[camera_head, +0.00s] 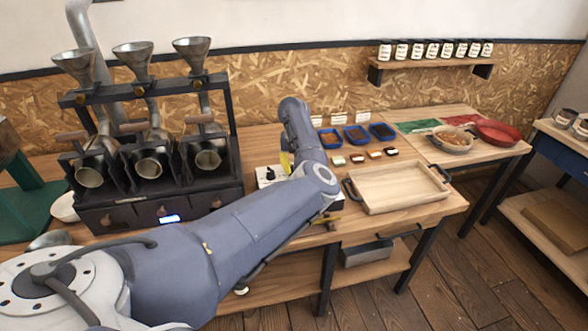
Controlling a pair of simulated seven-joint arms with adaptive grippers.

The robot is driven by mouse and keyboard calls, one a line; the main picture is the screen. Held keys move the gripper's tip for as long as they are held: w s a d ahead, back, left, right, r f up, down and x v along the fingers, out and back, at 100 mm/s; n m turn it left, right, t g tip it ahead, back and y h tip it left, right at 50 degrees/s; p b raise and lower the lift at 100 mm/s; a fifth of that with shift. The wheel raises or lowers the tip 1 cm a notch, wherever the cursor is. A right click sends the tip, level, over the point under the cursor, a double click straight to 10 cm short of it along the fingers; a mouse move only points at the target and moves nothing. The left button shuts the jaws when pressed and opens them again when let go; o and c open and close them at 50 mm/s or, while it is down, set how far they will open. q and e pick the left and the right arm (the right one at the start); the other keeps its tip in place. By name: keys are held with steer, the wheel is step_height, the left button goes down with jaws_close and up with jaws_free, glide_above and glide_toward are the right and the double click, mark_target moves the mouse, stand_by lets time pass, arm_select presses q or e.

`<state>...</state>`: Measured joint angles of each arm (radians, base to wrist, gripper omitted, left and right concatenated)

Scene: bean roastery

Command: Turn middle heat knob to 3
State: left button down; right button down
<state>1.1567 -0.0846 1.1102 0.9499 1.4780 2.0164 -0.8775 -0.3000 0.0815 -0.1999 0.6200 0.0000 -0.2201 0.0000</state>
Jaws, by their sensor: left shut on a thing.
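The roaster (200,184) is a black machine at the left with three metal drums. Its front panel carries three small brownish knobs in a row. The middle heat knob (162,210) sits above a small lit display (169,218); its number marks are too small to read. My left arm crosses the foreground from the lower left, passing in front of the bench to the right of the roaster, and its forearm rises there. The fingers of my left gripper are hidden behind the arm, so what they hold does not show. My right gripper is not in view.
A white panel with a dark knob (268,174) stands between roaster and forearm, beside something yellow (285,163). A wooden tray (385,207), blue sample trays (357,134) and small cups are to the right. Metal funnels (134,57) stand above the roaster.

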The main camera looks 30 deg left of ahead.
arm_select(q)
steer(key=m, duration=0.5)
steer(key=shift+m, duration=0.4)
stand_by(0.4)
steer(key=c, duration=1.1)
jaws_free()
steer(key=shift+o, duration=0.2)
steer(key=shift+r, duration=0.1)
step_height(320, 180, up, 12)
